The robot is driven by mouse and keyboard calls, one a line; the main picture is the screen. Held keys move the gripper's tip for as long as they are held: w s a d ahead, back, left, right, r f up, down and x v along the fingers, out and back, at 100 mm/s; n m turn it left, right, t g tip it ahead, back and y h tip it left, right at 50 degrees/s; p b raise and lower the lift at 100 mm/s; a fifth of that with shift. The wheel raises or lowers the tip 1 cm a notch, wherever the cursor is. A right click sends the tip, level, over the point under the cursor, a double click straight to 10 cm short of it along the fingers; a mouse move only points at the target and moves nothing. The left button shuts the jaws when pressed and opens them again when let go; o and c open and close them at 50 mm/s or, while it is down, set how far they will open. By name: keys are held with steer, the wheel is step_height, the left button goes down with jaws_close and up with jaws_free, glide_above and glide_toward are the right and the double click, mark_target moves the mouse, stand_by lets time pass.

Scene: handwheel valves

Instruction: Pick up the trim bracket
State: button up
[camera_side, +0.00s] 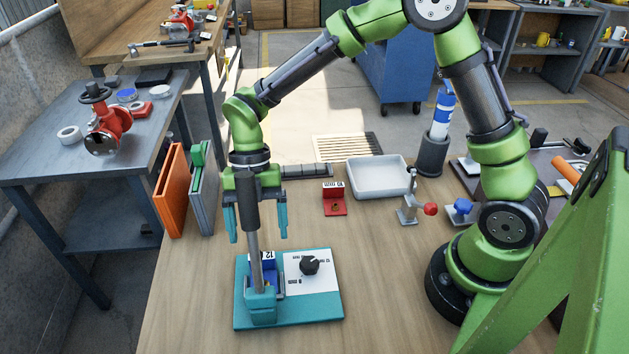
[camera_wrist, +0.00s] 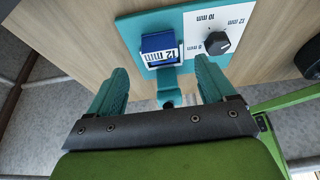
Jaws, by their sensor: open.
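Two pieces could be the trim bracket, and I cannot tell for certain which one is meant. A small red L-shaped bracket with a white label (camera_side: 334,200) stands on the wooden bench right of my gripper. A blue piece labelled 12 mm (camera_wrist: 158,50) sits in the teal fixture (camera_side: 330,316); in the side view it is partly hidden behind the fixture's grey upright lever (camera_side: 256,258). My gripper (camera_side: 257,224) points down above the fixture, open and empty. In the wrist view, the blue piece lies just beyond and between the open fingers (camera_wrist: 160,76).
The fixture has a black dial (camera_side: 310,265) on a white size plate. A white tray (camera_side: 379,178) and a small stand with a red knob (camera_side: 412,209) are at the right. Orange and grey panels (camera_side: 172,190) stand at the left.

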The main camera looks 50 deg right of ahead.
steer(key=shift+x, duration=2.65)
steer(key=c, duration=1.3)
steer(key=shift+r, duration=0.1)
